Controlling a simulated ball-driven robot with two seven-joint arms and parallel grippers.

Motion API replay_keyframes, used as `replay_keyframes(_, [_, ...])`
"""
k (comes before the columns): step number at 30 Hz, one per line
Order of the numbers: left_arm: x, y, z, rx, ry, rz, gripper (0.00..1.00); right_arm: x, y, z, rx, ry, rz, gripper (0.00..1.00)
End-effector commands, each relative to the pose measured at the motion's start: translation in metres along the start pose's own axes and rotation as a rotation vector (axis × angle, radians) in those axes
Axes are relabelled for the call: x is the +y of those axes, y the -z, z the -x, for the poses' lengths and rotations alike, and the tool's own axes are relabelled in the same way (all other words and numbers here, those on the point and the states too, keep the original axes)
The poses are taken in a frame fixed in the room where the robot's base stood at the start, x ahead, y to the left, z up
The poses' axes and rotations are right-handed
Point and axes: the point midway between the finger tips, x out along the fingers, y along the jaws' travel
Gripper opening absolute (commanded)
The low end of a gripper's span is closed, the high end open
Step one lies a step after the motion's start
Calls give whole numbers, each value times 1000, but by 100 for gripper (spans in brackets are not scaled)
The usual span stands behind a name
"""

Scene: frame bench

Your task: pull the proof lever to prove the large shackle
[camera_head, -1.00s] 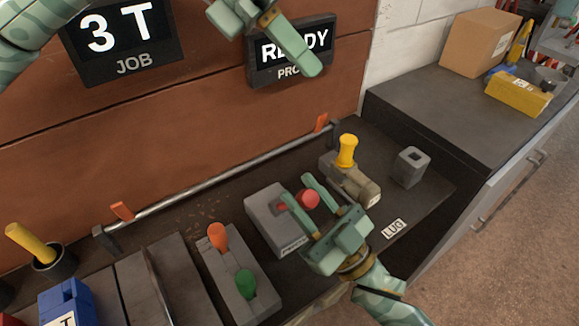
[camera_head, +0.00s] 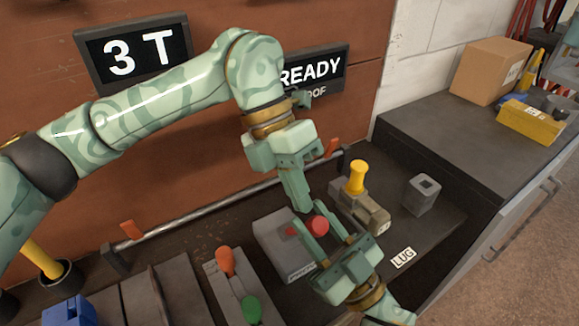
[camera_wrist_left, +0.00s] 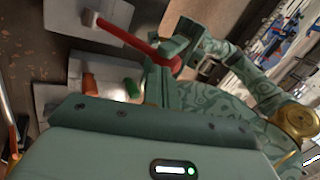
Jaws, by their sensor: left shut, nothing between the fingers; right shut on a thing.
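The red-knobbed lever (camera_head: 317,225) stands on a grey box (camera_head: 271,238) at the middle of the bench. My right gripper (camera_head: 310,214) is shut on its red knob, one finger on each side. My left gripper (camera_head: 302,206) is shut and empty, pointing down just behind the knob and near the right gripper's fingertips; I cannot tell whether they touch. In the left wrist view the red lever (camera_wrist_left: 128,40) runs from the grey box to my right gripper (camera_wrist_left: 165,58). I cannot make out a large shackle.
A yellow-handled fixture (camera_head: 357,178) and grey block (camera_head: 421,194) stand right of the lever, near a LUG label (camera_head: 403,257). Orange (camera_head: 226,262) and green (camera_head: 251,310) levers stand left. A rail (camera_head: 205,216) runs behind. A sign (camera_head: 312,70) reads READY.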

Motion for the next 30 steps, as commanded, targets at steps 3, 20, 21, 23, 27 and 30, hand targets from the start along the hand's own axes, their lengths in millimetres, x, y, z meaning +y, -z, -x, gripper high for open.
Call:
replay_keyframes(3, [0,0,-6,-1,0,0,0,0,0,0,-2,-1,1,0])
replay_keyframes(20, [-11,3,-23,2,1,-3,0,0,0,0,-1,-1,1,0])
replay_keyframes(21, [-11,3,-23,3,2,-3,0,0,0,0,0,-1,1,0])
replay_keyframes(23, [-11,3,-24,4,3,-4,0,0,0,-1,1,-1,1,0])
replay_keyframes(27, [-12,3,-24,7,3,-5,0,1,1,-2,4,-1,0,42])
replay_keyframes(30, [-11,3,-24,4,3,-4,0,0,1,-1,3,-1,0,52])
